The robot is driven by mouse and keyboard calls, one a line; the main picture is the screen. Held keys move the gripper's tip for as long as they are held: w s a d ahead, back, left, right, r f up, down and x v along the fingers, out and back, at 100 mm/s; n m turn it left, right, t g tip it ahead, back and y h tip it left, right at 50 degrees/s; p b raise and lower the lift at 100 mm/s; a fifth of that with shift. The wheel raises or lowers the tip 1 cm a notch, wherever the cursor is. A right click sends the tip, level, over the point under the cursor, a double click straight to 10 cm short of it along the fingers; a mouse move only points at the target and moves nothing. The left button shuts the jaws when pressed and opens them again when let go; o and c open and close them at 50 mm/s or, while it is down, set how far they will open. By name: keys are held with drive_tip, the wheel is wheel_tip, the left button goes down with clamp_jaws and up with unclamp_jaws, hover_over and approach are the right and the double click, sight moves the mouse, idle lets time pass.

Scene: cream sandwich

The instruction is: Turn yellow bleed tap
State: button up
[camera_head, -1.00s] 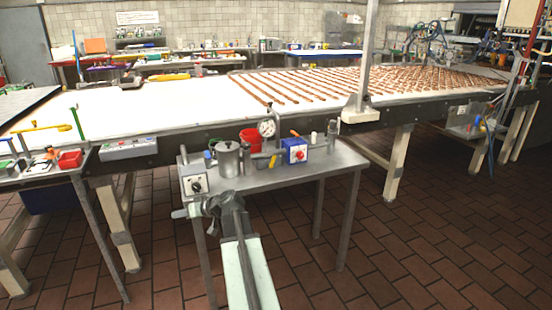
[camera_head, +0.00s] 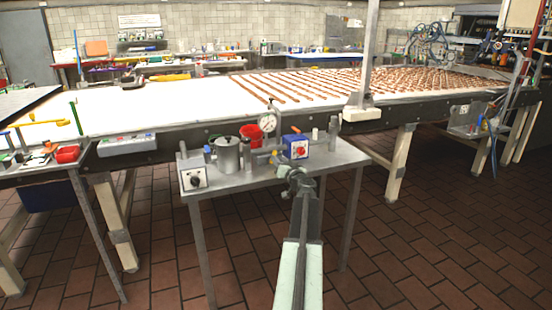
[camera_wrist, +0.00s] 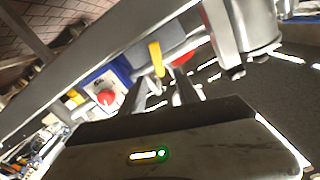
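The yellow bleed tap (camera_head: 274,157) is a small yellow lever on the small metal table, between the dial gauge and the blue box. In the wrist view the yellow tap (camera_wrist: 156,58) stands just beyond the fingertips, roughly in line with the gap between them. My gripper (camera_head: 287,174) is at the front edge of the small table, a little to the right of the tap. In the wrist view my gripper (camera_wrist: 162,88) has its two dark fingers apart with nothing between them. It appears not to touch the tap.
A blue box with a red knob (camera_head: 296,148) stands right of the tap. A dial gauge (camera_head: 268,124), a red cup (camera_head: 250,136) and a metal pot (camera_head: 228,154) stand left of it. A grey box with a black knob (camera_head: 193,176) is at the table's left end.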

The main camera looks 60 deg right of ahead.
drive_tip(key=x, duration=0.5)
drive_tip(key=shift+w+d, duration=0.1)
drive_tip(key=shift+d, duration=0.05)
clamp_jaws()
drive_tip(key=shift+a+f, duration=0.1)
drive_tip(key=shift+a, duration=0.1)
drive_tip(key=shift+d, duration=0.1)
